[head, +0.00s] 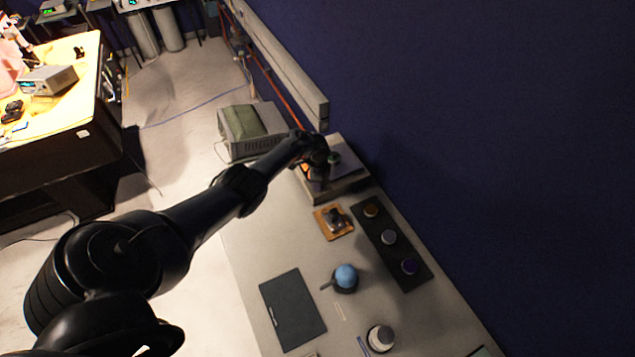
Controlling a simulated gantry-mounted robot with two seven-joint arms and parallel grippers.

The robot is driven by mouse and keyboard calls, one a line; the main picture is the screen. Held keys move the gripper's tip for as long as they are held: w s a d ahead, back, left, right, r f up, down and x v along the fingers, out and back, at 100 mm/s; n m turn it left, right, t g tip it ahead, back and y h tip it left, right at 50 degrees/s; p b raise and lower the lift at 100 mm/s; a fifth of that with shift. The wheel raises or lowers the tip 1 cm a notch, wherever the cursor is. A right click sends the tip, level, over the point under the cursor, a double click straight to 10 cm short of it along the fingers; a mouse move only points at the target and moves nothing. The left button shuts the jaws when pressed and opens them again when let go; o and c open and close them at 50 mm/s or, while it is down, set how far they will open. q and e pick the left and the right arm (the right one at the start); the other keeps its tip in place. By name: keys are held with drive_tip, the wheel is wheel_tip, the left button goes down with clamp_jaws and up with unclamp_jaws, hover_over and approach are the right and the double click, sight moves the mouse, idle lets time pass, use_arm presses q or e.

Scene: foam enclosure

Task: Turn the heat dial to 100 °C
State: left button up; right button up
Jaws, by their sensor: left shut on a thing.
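The heating device (345,187), a low grey box with a flat top, stands on the bench against the blue wall. An orange-lit patch (308,172) shows on its near left side; no figures can be read there. My left gripper (317,171) reaches across the bench to this device from the left. It is shut at the device's front, on what appears to be the heat dial, which the gripper and wrist hide. The dial's setting cannot be seen. My right gripper is not in view.
A grey instrument (262,132) with a green top stands left of my left wrist. Nearer on the bench are an orange tray (334,222), a dark rack (397,256) with several capped jars, a blue-topped vessel (346,277), a dark mat (292,310) and a white-capped bottle (381,338).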

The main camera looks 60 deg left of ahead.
use_arm(q)
drive_tip(key=shift+m, duration=0.4)
drive_tip(key=o, duration=1)
drive_tip(key=shift+o, duration=0.2)
drive_tip(key=shift+d, duration=0.1)
wheel_tip(320, 180, up, 2)
drive_tip(key=shift+r+p, duration=0.1)
drive_tip(key=shift+p, duration=0.9)
wheel_tip(320, 180, up, 4)
drive_tip(key=p, duration=0.3)
drive_tip(key=shift+s+p, duration=0.1)
drive_tip(key=shift+p, duration=0.3)
drive_tip(key=shift+d+r+p, duration=0.25)
drive_tip(key=shift+r+p, duration=0.6)
drive_tip(key=shift+p, duration=0.2)
